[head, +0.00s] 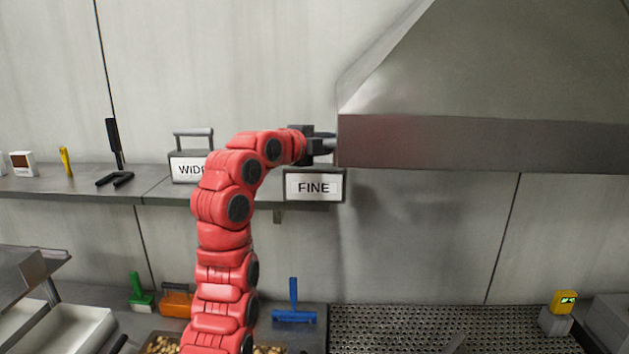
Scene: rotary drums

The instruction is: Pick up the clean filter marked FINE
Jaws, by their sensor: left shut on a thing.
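The filter marked FINE (314,187), a grey-framed box with a white label, is upright at the right end of the wall shelf. My left gripper (322,147) is just above it, shut on its handle, which the gripper mostly hides. I cannot tell whether the filter still touches the shelf. The filter marked WIDE (189,168), with a grey top handle, stands on the shelf to the left, its label partly covered by my red left arm. My right gripper is not in view.
A large metal hood (480,145) is close to the right of my left gripper. The shelf (150,188) also bears a dark tool (115,150) and a yellow item (66,161). Below are a blue scraper (294,306), an orange item (176,300) and a perforated surface (430,325).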

